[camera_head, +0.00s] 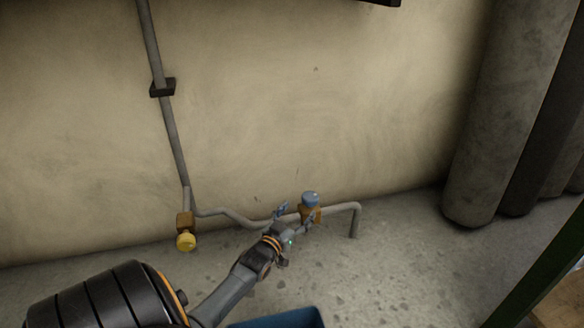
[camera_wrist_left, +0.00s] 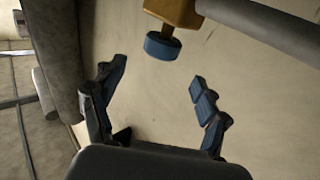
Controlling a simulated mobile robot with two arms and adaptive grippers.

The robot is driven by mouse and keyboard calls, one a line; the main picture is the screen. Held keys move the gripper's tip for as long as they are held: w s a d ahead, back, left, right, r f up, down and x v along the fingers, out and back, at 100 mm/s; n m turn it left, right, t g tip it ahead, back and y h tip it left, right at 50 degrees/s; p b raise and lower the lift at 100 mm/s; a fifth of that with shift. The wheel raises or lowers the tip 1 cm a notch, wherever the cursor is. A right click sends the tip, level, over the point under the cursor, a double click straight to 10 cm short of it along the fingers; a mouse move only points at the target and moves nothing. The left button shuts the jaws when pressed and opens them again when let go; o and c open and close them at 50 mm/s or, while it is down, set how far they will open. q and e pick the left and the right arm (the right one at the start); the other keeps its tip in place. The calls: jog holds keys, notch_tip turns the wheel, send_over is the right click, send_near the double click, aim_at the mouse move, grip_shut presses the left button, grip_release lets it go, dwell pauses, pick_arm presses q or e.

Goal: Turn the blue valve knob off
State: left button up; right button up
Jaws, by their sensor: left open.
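The blue valve knob (camera_head: 310,198) sits on top of a brass valve body (camera_head: 309,214) on the low pipe by the wall. In the left wrist view the blue knob (camera_wrist_left: 163,46) hangs from the brass body (camera_wrist_left: 175,12), ahead of the fingers. My left gripper (camera_head: 294,215) is close to the valve, with its fingers spread. It also shows in the left wrist view (camera_wrist_left: 160,85), open and empty, with the knob beyond the fingertips. No contact with the knob shows. My right gripper is not in view.
A grey pipe (camera_head: 172,130) runs down the wall to a second valve with a yellow knob (camera_head: 186,241), left of the blue one. Large grey rolls (camera_head: 510,110) stand at the right. A blue container edge (camera_head: 280,319) shows at the bottom.

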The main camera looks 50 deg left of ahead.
pick_arm(q)
jog(key=shift+v, duration=1.7)
